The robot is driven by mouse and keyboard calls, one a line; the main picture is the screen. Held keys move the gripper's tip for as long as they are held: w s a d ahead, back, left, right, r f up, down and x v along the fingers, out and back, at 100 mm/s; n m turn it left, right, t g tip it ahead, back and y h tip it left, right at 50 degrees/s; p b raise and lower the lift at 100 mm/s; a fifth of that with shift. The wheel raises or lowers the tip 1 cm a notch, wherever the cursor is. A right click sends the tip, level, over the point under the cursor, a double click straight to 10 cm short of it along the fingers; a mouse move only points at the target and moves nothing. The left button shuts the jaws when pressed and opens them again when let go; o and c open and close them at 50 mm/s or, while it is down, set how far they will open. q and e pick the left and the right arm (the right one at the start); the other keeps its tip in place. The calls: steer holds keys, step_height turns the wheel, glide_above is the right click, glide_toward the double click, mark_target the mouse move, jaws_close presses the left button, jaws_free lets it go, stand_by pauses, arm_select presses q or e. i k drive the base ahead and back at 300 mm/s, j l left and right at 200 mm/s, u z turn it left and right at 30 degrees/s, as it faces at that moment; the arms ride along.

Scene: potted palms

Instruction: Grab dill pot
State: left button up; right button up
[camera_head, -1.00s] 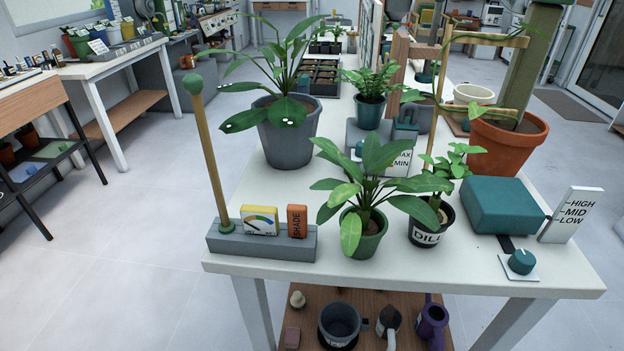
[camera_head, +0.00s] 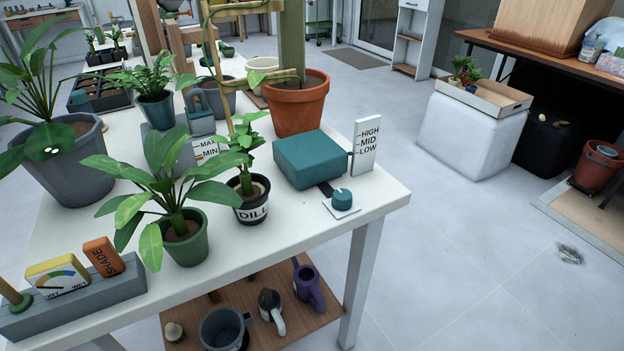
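The dill pot (camera_head: 252,212) is a small black pot with a white band reading "DILL". It stands upright on the white table (camera_head: 300,236) and holds a small green leafy plant (camera_head: 246,150). A green pot (camera_head: 188,243) with a broad-leaved plant stands close by at its left, and some of those leaves reach toward the dill pot. A teal box (camera_head: 312,160) sits at its right. Neither of my grippers is in view.
A large terracotta pot (camera_head: 296,105) stands behind. A teal knob (camera_head: 342,197) and a HIGH/MID/LOW sign (camera_head: 366,145) are near the table's right edge. A grey holder (camera_head: 75,305) is at front left. A lower shelf (camera_head: 250,307) holds cups and cans.

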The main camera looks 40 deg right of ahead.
mark_target(255, 212)
steer(key=z, duration=0.75)
